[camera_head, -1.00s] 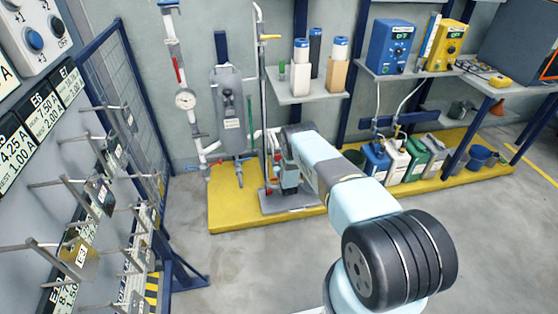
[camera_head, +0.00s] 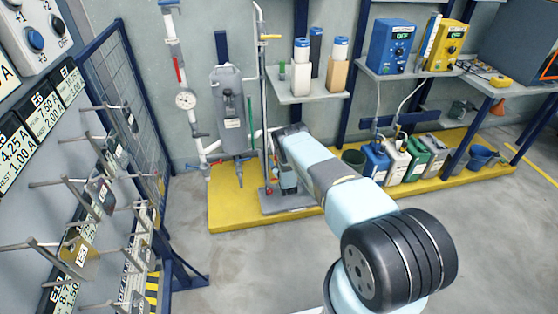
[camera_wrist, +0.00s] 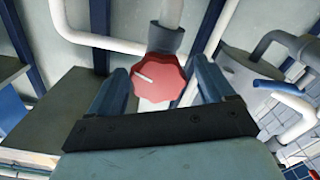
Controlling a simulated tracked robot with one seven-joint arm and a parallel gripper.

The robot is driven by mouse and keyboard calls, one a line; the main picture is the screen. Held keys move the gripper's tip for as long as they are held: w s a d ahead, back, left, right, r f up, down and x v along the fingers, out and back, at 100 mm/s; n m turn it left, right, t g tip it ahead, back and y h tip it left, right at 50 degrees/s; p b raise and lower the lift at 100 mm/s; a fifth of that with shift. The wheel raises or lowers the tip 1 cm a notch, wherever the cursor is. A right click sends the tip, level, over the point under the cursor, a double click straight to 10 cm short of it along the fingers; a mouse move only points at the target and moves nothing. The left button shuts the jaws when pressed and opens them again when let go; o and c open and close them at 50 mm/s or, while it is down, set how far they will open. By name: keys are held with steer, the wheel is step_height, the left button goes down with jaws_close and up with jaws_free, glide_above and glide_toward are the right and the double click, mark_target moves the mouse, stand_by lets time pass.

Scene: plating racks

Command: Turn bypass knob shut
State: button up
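A red, lobed knob (camera_wrist: 160,78) with a white pointer line sits in the middle of the wrist view, on a grey and white pipe fitting. The pointer lies nearly level, tilted slightly, toward the left. My gripper (camera_wrist: 164,84) has its two blue-grey fingers spread on either side of the knob. I cannot tell whether either finger touches. In the head view my arm hides the knob and most of the gripper.
White pipes run close around the knob, and a grey tank (camera_wrist: 240,75) stands at its right. In the head view, a pressure gauge (camera_head: 186,100) and grey filter housing (camera_head: 229,110) stand left of my arm. A yellow platform (camera_head: 232,212) lies below. Shelves and jugs stand right.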

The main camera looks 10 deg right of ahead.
steer(key=shift+s, duration=0.1)
steer(key=s, duration=1.3)
steer(key=shift+s, duration=0.3)
steer(key=shift+f, duration=0.1)
